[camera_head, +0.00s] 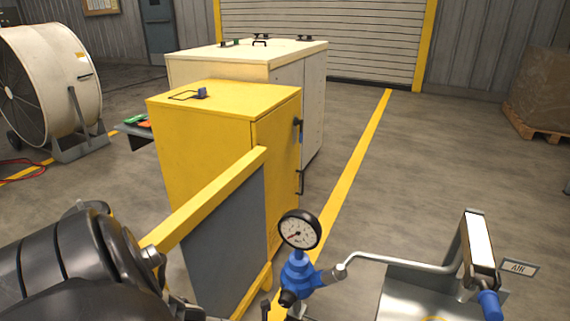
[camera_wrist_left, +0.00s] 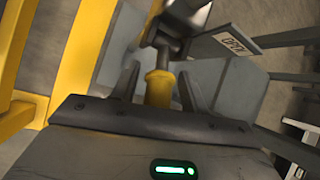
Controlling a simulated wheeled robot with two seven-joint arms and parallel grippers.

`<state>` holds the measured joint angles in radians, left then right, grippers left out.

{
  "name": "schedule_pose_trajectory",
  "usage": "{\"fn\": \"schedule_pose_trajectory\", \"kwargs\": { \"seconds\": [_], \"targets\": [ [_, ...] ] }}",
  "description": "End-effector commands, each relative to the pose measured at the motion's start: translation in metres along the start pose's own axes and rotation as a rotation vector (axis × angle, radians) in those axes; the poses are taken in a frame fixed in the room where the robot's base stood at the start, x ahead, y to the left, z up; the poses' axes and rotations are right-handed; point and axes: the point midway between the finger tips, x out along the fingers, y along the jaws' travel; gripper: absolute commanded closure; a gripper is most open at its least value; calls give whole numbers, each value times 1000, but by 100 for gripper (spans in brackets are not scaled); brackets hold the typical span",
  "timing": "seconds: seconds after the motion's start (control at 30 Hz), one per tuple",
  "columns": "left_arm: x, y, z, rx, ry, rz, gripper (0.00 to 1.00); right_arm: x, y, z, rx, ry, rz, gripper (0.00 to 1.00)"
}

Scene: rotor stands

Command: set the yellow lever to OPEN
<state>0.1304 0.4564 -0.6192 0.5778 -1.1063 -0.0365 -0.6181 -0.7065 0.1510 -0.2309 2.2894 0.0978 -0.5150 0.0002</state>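In the left wrist view, the yellow lever (camera_wrist_left: 159,88) has a yellow grip on a dark metal joint. My left gripper (camera_wrist_left: 160,92) is open, with one finger on each side of the yellow grip and small gaps visible. A plate with a label (camera_wrist_left: 233,46) that seems to read OPEN is to the upper right of the lever. In the head view my left arm fills the lower left corner; its gripper and the lever cannot be made out there. My right gripper is in neither view.
A yellow-framed grey panel (camera_head: 225,240) stands close to my left arm, before a yellow cabinet (camera_head: 205,150). A pressure gauge (camera_head: 300,230) sits on a blue fitting (camera_head: 298,275), piped to a stand by an AIR sign (camera_head: 519,268).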

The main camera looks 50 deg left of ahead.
Motion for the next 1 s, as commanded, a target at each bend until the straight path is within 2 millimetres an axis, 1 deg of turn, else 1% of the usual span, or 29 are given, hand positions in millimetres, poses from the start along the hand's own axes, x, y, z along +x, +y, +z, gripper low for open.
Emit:
{"fn": "schedule_pose_trajectory", "kwargs": {
  "seconds": [0.17, 0.27, 0.37, 0.4, 0.47, 0.6, 0.7, 0.83, 1.0],
  "targets": [
    [-7, 0, 1, 1, 1, 1, 56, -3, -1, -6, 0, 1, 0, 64],
    [-21, 0, 2, 2, 2, 1, 56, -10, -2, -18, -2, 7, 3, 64],
    [-42, -1, 4, 2, 2, 2, 56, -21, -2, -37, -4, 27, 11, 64],
    [-51, -1, 4, 2, 3, 1, 56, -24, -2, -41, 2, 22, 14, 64],
    [-66, -2, 4, 3, 2, 1, 56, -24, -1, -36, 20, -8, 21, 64],
    [-99, -2, 4, 3, 2, 1, 56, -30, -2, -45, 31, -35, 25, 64],
    [-121, -1, 4, 2, 3, 1, 56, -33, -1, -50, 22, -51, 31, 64],
    [-143, -1, 2, 1, 2, 0, 56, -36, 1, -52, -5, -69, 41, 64],
    [-157, 0, 1, 2, 1, 0, 56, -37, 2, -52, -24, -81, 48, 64]
  ]
}}
